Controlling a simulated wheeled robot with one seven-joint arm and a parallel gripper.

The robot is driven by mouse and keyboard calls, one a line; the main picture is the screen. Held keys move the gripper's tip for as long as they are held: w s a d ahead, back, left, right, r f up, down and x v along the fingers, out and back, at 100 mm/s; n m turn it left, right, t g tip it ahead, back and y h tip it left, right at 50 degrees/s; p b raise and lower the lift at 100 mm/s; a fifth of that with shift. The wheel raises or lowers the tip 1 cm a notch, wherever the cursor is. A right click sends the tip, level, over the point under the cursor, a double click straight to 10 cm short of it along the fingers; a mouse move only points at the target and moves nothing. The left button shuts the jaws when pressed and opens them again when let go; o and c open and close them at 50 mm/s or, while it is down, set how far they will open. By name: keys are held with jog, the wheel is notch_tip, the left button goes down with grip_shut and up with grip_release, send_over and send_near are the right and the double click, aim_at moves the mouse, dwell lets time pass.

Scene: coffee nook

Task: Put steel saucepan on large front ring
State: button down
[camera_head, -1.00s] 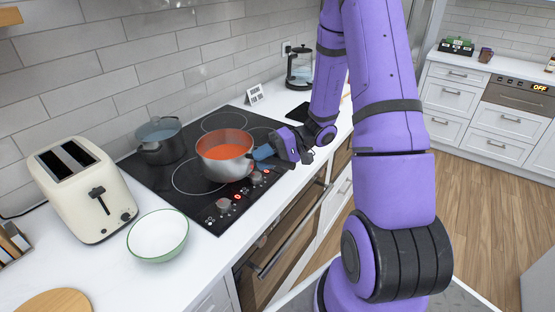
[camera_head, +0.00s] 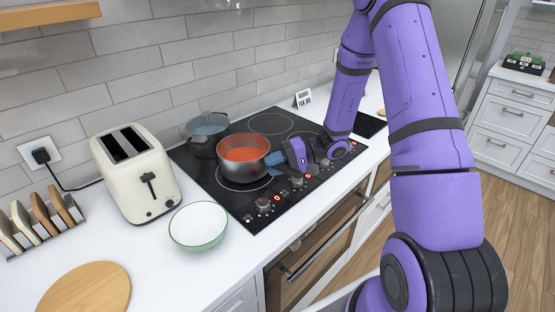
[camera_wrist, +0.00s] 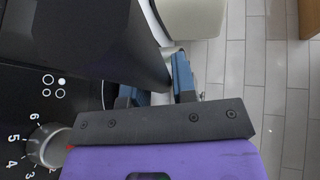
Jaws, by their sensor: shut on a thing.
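The steel saucepan (camera_head: 243,173), with orange-red contents, is at the front left of the black hob in the head view. It covers much of the large front ring (camera_head: 245,188), whose front arc shows below it. I cannot tell whether its base touches the glass. My gripper (camera_head: 274,161) is at the pan's right side, shut on its handle, which the fingers mostly hide.
A lidded grey pot (camera_head: 207,136) stands close behind the saucepan. A cream toaster (camera_head: 137,175) and a green-rimmed bowl (camera_head: 198,226) stand left of the hob. Knobs (camera_head: 263,203) with red lights line its front edge. Rings at the back right are clear.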

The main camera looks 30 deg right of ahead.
jog(key=shift+f, duration=0.7)
jog(key=c, duration=0.9)
grip_release()
